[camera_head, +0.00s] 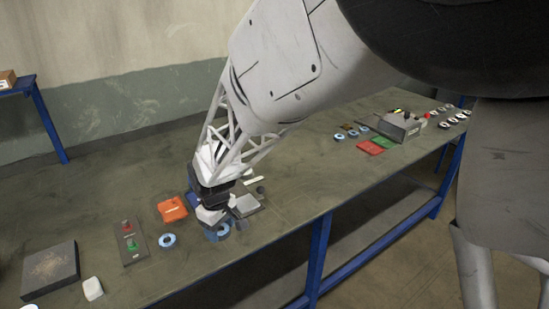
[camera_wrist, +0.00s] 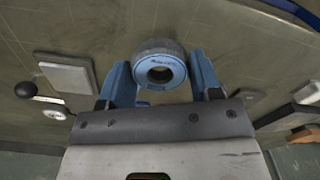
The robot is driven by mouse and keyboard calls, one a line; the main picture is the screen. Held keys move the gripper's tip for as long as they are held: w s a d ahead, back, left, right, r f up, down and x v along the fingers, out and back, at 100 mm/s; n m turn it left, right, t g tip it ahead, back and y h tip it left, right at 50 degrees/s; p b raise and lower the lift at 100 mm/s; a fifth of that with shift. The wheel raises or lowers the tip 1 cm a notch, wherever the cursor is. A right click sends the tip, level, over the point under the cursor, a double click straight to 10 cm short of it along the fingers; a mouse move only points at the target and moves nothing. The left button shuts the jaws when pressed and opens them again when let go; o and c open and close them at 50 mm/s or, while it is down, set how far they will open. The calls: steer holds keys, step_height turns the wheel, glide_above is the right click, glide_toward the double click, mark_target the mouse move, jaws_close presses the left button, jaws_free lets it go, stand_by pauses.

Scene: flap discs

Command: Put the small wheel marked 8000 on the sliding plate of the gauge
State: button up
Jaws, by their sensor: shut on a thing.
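My gripper (camera_wrist: 159,62) is shut on a small wheel (camera_wrist: 149,47) with a grey abrasive rim and a blue label around its centre hole. The wheel sits between the blue fingers; its printed mark is too small to read. In the head view my gripper (camera_head: 215,226) is low over the bench near its front edge, partly hiding the wheel. A flat grey plate (camera_head: 245,206), apparently part of the gauge, lies just right of the gripper. It also shows left of the wheel in the wrist view (camera_wrist: 67,76), near a dark round knob (camera_wrist: 25,90). The wheel is apart from the plate.
Left of my gripper on the bench (camera_head: 300,198) are an orange object (camera_head: 172,209), a loose blue wheel (camera_head: 167,241), a red-and-green button panel (camera_head: 134,245), a dark block (camera_head: 50,270) and a white piece (camera_head: 93,288). Red and green pads (camera_head: 370,147) lie farther right.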

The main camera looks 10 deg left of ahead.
mark_target(247, 202)
steer(key=w+m, duration=0.1)
steer(key=w, duration=0.5)
steer(key=w+d+r+m, duration=0.1)
steer(key=w, duration=0.5)
steer(key=w+d+r+m, duration=0.1)
steer(key=w, duration=0.5)
steer(key=shift+w+m, duration=0.2)
steer(key=shift+m, duration=0.1)
steer(key=shift+f, duration=0.15)
steer(key=shift+f, duration=2.25)
steer(key=shift+f, duration=0.65)
steer(key=o, duration=1)
steer(key=shift+c, duration=0.3)
steer(key=shift+c, duration=0.2)
steer(key=shift+r, duration=0.1)
